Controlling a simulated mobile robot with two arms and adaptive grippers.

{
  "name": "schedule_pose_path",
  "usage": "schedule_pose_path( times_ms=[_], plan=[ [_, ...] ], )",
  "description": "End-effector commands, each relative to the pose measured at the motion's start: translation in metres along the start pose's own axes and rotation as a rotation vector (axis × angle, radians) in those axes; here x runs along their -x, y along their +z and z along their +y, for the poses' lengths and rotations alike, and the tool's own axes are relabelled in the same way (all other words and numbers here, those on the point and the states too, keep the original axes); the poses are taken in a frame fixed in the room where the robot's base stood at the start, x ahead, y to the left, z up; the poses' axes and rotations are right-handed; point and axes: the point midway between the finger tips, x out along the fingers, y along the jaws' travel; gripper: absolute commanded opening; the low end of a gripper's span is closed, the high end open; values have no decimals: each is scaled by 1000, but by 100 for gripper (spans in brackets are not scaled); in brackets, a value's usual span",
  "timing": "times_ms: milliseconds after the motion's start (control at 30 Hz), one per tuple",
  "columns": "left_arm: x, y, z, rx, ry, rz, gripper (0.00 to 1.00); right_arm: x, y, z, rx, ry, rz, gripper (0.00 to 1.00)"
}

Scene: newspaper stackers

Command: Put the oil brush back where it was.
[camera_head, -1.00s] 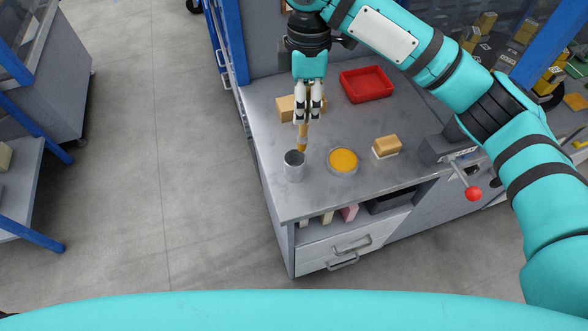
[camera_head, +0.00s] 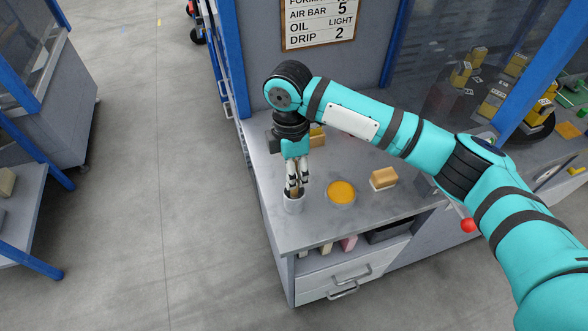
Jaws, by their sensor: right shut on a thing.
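My right gripper (camera_head: 293,190) is shut on the oil brush, whose tan handle (camera_head: 295,190) shows between the fingers. It is low over the grey metal cup (camera_head: 293,205), with the fingertips at the cup's rim. The lower part of the brush is hidden by the cup and appears to be inside it. The cup stands upright near the front left corner of the grey bench top (camera_head: 310,236). My left gripper is not in view.
A round dish of orange-yellow stuff (camera_head: 341,192) is right of the cup. A tan block (camera_head: 383,178) lies farther right. Another tan block (camera_head: 317,137) is partly hidden behind my arm. A red-knobbed lever (camera_head: 468,226) is at the right. A sign (camera_head: 318,22) hangs behind.

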Motion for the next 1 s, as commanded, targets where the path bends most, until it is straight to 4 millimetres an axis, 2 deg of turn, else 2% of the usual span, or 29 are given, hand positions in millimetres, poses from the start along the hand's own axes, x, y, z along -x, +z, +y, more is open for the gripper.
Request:
schedule_pose_path(
  times_ms=[267, 300, 467, 767, 867, 1000],
  plan=[
    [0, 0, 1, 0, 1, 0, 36, -2, 0, 0, 0, 0, 1, 0],
    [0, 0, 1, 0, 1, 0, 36, -3, 0, 0, 0, 0, 1, 22],
    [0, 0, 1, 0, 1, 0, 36, -2, 0, 0, 0, 0, 1, 42],
    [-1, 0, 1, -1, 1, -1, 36, 0, 0, 0, 0, 1, 1, 42],
    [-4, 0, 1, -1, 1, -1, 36, 7, -1, 1, 1, 3, 2, 42],
    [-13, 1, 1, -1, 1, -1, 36, 31, -1, 2, 2, 5, 2, 42]
  ],
)
